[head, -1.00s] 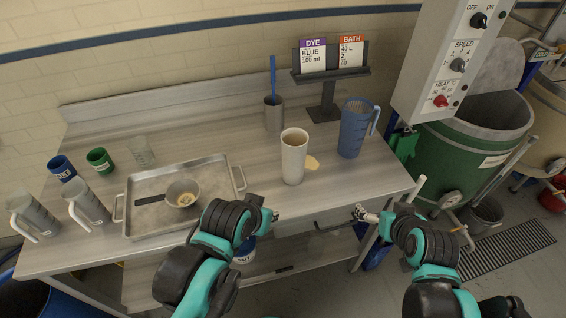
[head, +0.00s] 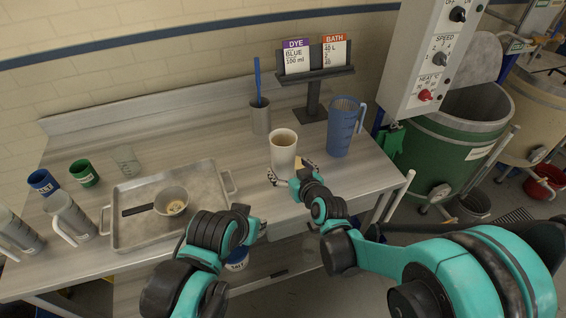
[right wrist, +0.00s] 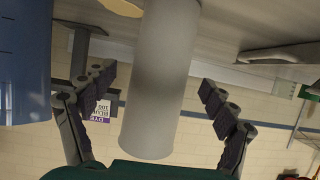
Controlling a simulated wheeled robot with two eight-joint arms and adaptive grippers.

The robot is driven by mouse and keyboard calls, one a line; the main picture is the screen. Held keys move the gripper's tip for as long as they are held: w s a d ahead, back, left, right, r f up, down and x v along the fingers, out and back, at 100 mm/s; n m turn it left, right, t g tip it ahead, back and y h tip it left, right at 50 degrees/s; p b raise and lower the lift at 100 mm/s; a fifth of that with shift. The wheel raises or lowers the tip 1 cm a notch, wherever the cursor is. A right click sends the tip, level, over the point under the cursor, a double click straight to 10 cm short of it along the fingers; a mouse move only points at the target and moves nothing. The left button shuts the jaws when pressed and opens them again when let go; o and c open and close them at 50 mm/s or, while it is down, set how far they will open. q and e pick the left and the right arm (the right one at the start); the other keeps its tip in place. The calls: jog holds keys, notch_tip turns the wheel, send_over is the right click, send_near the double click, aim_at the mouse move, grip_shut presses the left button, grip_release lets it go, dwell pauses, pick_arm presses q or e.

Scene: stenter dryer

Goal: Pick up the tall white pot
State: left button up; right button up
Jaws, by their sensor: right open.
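The tall white pot (head: 283,153) stands upright on the grey table and holds a brownish content. My right gripper (head: 284,178) is at the pot's lower front side in the head view, largely hidden by its own wrist. In the right wrist view, which looks upside down, the pot (right wrist: 163,85) stands between the two spread fingers of the right gripper (right wrist: 157,82). A gap shows on each side, so the gripper is open and holds nothing. My left arm is at the table's front edge; its fingers cannot be made out.
A blue jug (head: 341,128) stands close to the pot's right. A grey cup (head: 260,117) with a blue stick and a card stand (head: 314,95) are behind. A metal tray (head: 130,235) with a bowl (head: 172,201) lies left. A tan patch is beside the pot's base.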

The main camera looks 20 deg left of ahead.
aim_at(283, 151)
jog(key=b+x, duration=0.1)
jog(key=x, duration=0.3)
jog(key=shift+w+a, duration=0.15)
jog(key=shift+a, duration=0.05)
jog(key=c, duration=1.6)
jog(key=shift+r, duration=0.15)
notch_tip(283, 151, up, 5)
jog(key=shift+f+p, duration=0.25)
jog(key=shift+p, duration=0.8)
jog(key=w+d+r+p, duration=0.1)
jog(key=d+r, duration=0.1)
jog(key=d, duration=0.1)
jog(key=w+d+r+p, duration=0.1)
jog(key=w+d+r, duration=0.1)
jog(key=d, duration=0.2)
jog(key=w+d+r+p, duration=0.1)
jog(key=d+r, duration=0.1)
jog(key=d, duration=0.2)
jog(key=shift+w+r, duration=0.15)
